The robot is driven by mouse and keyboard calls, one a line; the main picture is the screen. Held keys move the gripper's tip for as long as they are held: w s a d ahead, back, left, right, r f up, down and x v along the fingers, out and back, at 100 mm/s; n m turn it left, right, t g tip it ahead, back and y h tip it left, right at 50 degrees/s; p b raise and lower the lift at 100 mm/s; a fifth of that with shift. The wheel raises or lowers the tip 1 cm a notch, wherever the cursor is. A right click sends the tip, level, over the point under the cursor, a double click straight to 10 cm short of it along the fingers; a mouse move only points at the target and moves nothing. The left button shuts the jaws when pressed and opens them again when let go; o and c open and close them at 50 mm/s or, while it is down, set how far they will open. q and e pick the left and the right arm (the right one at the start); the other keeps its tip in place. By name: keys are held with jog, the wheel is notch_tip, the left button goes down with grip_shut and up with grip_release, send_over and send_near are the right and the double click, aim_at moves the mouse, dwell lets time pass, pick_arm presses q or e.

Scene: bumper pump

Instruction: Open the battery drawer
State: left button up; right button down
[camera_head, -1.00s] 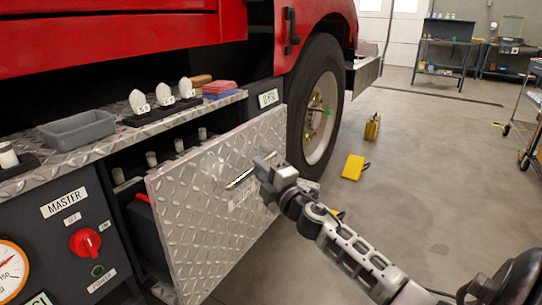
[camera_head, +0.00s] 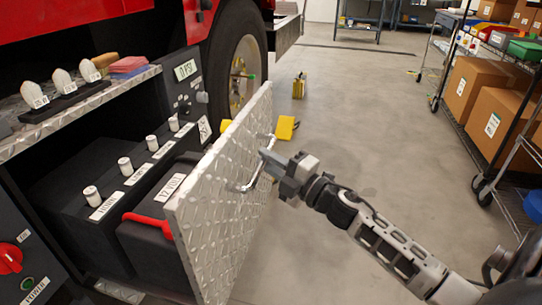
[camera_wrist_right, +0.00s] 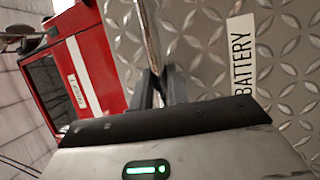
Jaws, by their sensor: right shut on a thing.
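The battery drawer has a diamond-plate front (camera_head: 222,205) that stands well out from the truck in the head view. A black battery with a red handle (camera_head: 150,223) and a 12 VOLT label sits behind the front. My right gripper (camera_head: 268,160) is shut on the drawer's metal bar handle (camera_head: 245,186). In the right wrist view the fingers (camera_wrist_right: 160,90) close around the handle bar (camera_wrist_right: 148,35), beside a BATTERY label (camera_wrist_right: 241,55) on the plate. My left gripper is not in view.
A diamond-plate shelf (camera_head: 90,112) holding white-topped items runs above at the left. The truck's wheel (camera_head: 240,75) is behind the drawer. Yellow blocks (camera_head: 299,86) lie on the floor. A cart with cardboard boxes (camera_head: 475,85) stands at the right. The floor between is clear.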

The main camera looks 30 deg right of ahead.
jog(key=shift+s+d+r, duration=0.15)
jog(key=shift+d+r, duration=0.2)
jog(key=shift+d, duration=0.15)
jog(key=c, duration=1.4)
grip_release()
jog(key=shift+o, duration=0.2)
jog(key=shift+f, duration=0.1)
jog(key=shift+a, duration=0.1)
jog(key=v, duration=1.6)
